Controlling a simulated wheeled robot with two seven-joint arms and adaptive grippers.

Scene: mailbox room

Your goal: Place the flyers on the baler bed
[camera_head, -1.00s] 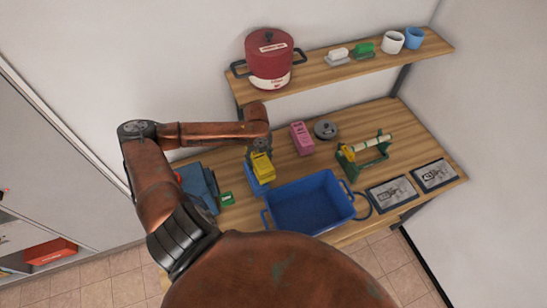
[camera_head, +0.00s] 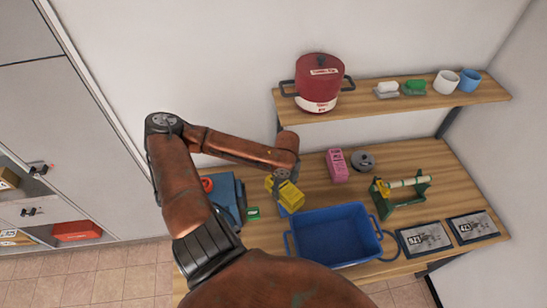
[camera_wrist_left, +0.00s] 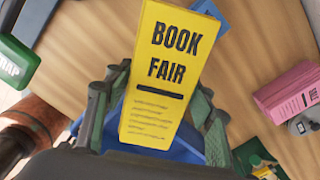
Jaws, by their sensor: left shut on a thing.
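My left gripper (camera_head: 284,180) is shut on a stack of yellow flyers (camera_head: 291,196), held tilted above the table. In the left wrist view the yellow flyers (camera_wrist_left: 167,70) read "BOOK FAIR" and sit between the fingers. A blue stack (camera_head: 290,209) shows partly behind and below them. Pink flyers (camera_head: 337,166) stand farther back on the table, right of my gripper. A blue-grey device (camera_head: 227,190) with a red part lies left of the gripper, partly hidden by my arm; I cannot tell for sure that it is the baler. My right gripper is not in view.
An open blue tub (camera_head: 334,223) stands at the table's front. Right of it are a green tape holder (camera_head: 404,194) and two dark framed number plates (camera_head: 424,239). A small green item (camera_head: 253,213) lies by the device. A shelf (camera_head: 390,102) above holds a red pot (camera_head: 319,83) and cups.

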